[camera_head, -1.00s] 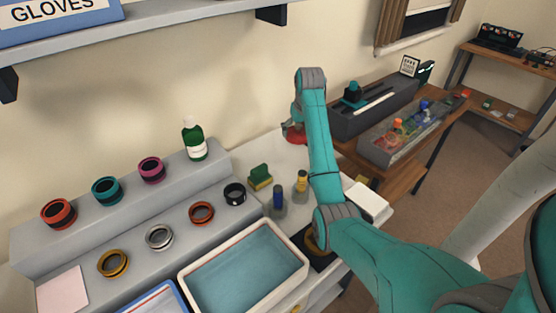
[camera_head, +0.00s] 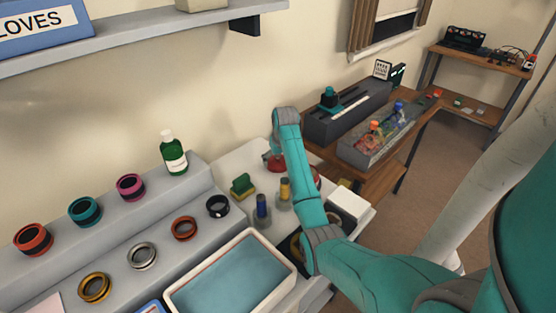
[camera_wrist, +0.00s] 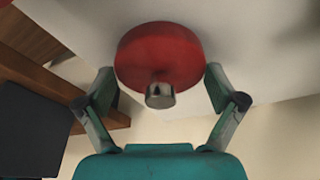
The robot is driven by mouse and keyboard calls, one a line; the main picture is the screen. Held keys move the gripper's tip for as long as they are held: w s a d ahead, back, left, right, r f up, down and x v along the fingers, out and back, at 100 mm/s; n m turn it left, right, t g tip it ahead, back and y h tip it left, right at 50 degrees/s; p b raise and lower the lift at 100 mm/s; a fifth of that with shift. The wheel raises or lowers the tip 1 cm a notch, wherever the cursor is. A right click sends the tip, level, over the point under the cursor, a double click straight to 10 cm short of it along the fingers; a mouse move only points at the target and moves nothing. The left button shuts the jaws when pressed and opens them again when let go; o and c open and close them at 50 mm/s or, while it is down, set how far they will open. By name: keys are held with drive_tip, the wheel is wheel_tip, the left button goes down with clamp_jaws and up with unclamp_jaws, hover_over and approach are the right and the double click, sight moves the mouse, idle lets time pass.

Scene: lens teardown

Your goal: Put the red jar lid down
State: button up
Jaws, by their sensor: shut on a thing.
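The red jar lid (camera_wrist: 160,50) is a round red disc with a short metal knob on its face. In the wrist view it sits between the two fingers of my gripper (camera_wrist: 162,78), which are shut on its sides. In the head view the lid (camera_head: 275,164) shows at the end of my arm, over the far part of the pale bench. My arm partly hides the gripper there. I cannot tell whether the lid touches the bench.
A green sponge (camera_head: 242,185) and blue-topped (camera_head: 262,207) and yellow-topped (camera_head: 285,189) items stand nearby. Another red thing (camera_head: 316,176) shows partly behind my arm. A green bottle (camera_head: 173,154) stands on the grey step, left. A white-rimmed tray (camera_head: 181,290) lies in front.

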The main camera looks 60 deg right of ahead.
sight(281, 166)
drive_tip(key=o, duration=0.8)
drive_tip(key=v, duration=1.2)
drive_tip(key=shift+d, duration=0.1)
